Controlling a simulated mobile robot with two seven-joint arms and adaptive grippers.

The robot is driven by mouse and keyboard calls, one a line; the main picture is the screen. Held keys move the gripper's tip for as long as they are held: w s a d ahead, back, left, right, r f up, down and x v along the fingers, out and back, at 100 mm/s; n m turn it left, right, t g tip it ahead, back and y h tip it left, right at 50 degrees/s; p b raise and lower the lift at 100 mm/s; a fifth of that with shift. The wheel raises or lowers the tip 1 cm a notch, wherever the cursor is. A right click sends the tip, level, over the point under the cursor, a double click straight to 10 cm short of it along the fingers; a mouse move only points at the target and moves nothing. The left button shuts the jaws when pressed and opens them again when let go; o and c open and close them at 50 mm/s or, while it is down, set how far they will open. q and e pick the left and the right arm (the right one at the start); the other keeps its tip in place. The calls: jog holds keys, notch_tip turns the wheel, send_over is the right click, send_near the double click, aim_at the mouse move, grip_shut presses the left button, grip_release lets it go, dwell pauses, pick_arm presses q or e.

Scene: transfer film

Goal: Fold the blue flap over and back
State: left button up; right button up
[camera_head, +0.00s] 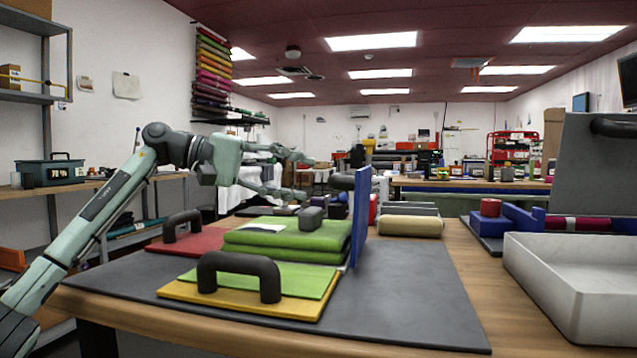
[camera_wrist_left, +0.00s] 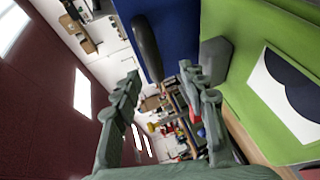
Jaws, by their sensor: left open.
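The blue flap (camera_head: 361,215) stands upright at the right side of a green padded stack (camera_head: 290,236). A dark rounded handle (camera_head: 341,181) sticks out from the flap's left face, near its top. My left gripper (camera_head: 308,177) is open, above the stack and left of the handle, with its fingers pointing toward it. In the left wrist view the blue flap (camera_wrist_left: 190,25) and its dark handle (camera_wrist_left: 148,48) lie ahead of the open fingers, with a visible gap. My right gripper is not in view.
A yellow board with a dark handle (camera_head: 238,268) lies in front of the stack, and a red board (camera_head: 190,241) behind left. A grey block (camera_head: 311,218) sits on the stack. The grey mat (camera_head: 415,290) is clear right of the flap. A white tray (camera_head: 545,290) stands further right.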

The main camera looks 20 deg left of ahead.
pick_arm(q)
jog(key=v, duration=0.6)
jog(key=shift+a, duration=0.15)
jog(key=shift+s, duration=0.1)
